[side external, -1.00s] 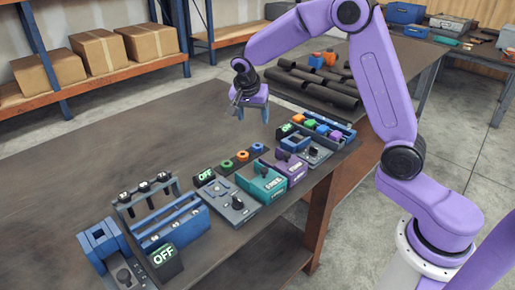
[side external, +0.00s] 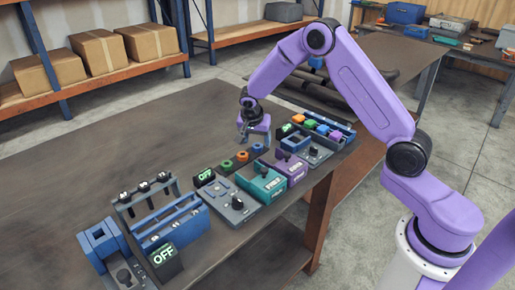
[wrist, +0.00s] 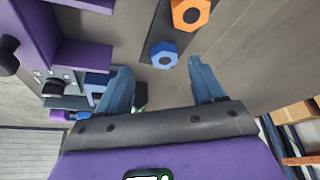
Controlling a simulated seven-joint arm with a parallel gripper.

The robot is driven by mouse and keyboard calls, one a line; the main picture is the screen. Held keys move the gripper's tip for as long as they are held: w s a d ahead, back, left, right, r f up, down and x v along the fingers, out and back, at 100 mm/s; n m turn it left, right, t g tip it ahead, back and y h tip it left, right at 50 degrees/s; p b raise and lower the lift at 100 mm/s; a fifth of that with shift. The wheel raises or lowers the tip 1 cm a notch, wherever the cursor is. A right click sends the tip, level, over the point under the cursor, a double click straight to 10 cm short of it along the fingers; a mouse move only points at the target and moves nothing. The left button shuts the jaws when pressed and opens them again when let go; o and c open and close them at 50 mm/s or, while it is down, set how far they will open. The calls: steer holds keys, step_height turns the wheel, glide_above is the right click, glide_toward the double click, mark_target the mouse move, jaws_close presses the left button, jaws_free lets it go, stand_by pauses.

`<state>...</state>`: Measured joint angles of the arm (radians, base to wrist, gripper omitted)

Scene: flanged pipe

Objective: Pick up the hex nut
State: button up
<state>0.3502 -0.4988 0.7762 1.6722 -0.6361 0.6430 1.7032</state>
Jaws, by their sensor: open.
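A row of coloured hex nuts sits on a dark strip. In the side view I see a green nut (side external: 227,164), an orange nut (side external: 242,157) and a blue nut (side external: 257,148). The wrist view shows the orange nut (wrist: 190,12) at the top edge and the blue nut (wrist: 164,55) below it, each with a round centre hole. My gripper (side external: 256,140) is open and empty just above the blue nut end of the row. In the wrist view my gripper (wrist: 162,84) has its blue fingers spread, with the blue nut between and slightly ahead of the tips.
A purple box (side external: 292,168), a teal box (side external: 262,184) and a grey switch panel (side external: 230,200) stand in front of the nuts. A block tray (side external: 340,133) is to the right. A blue fixture (side external: 168,222) is at the left. The table behind the row is clear.

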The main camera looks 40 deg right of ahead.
mark_target(257, 146)
steer(key=shift+w+x, duration=0.15)
steer(key=shift+x, duration=0.95)
steer(key=shift+w+x, duration=0.2)
steer(key=shift+x, duration=0.95)
steer(key=shift+r, duration=0.1)
steer(key=c, duration=1.2)
steer(key=shift+r, duration=0.1)
steer(key=shift+r, duration=0.55)
step_height(257, 146, up, 2)
steer(key=shift+s+r, duration=0.1)
steer(key=shift+r, duration=0.05)
steer(key=s+r, duration=0.3)
steer(key=s, duration=0.1)
steer(key=s+a+r, duration=0.1)
steer(key=s+r, duration=0.2)
steer(key=s, duration=0.2)
steer(key=s+r, duration=0.3)
steer(key=s, duration=0.1)
steer(key=shift+s+a+r, duration=0.25)
steer(key=shift+s+r, duration=0.1)
steer(key=shift+r, duration=1.4)
